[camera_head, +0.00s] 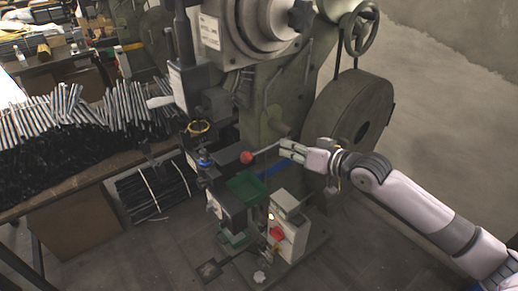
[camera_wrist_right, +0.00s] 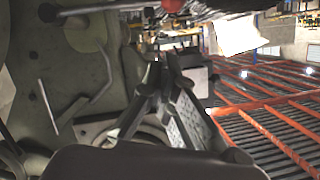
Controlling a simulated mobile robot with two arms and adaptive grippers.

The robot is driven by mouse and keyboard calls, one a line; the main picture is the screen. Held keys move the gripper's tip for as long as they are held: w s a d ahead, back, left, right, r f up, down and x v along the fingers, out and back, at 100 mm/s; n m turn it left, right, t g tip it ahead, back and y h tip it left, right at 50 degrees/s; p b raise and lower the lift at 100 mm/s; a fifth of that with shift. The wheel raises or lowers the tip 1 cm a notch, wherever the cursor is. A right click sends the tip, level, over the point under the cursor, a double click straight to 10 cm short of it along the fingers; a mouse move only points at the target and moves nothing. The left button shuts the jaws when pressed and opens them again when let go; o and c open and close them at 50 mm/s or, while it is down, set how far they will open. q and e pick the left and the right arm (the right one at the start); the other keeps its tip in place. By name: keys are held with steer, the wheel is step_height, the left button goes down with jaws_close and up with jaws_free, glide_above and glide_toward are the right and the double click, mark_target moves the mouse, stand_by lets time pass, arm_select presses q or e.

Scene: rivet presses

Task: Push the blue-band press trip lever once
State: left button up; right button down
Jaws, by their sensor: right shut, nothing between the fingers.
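The press (camera_head: 285,95) is a large grey-green machine in the middle of the head view, with a blue band (camera_head: 273,171) low on its body. A lever with a red ball knob (camera_head: 247,157) sticks out at its front, and its thin rod runs right toward my gripper. My right gripper (camera_head: 284,148) is shut and empty, at the rod's right end; I cannot tell whether it touches. In the wrist view the shut fingers (camera_wrist_right: 160,68) point up, and the red knob (camera_wrist_right: 172,5) and rod (camera_wrist_right: 100,8) show at the top edge. My left gripper is out of view.
A flywheel (camera_head: 347,118) stands close above my right wrist. A green tray (camera_head: 246,187) and a box with a red button (camera_head: 277,234) sit below the lever. A table with many metal rods (camera_head: 60,120) is at left. Bare floor lies at right.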

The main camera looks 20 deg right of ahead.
mark_target(268, 147)
arm_select(q)
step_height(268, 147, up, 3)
steer(key=p, duration=0.3)
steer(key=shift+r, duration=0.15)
arm_select(e)
steer(key=w+a+f, duration=0.5)
steer(key=w, duration=0.3)
steer(key=shift+w+a+f, duration=0.3)
steer(key=shift+w+f, duration=0.05)
steer(key=shift+w, duration=0.05)
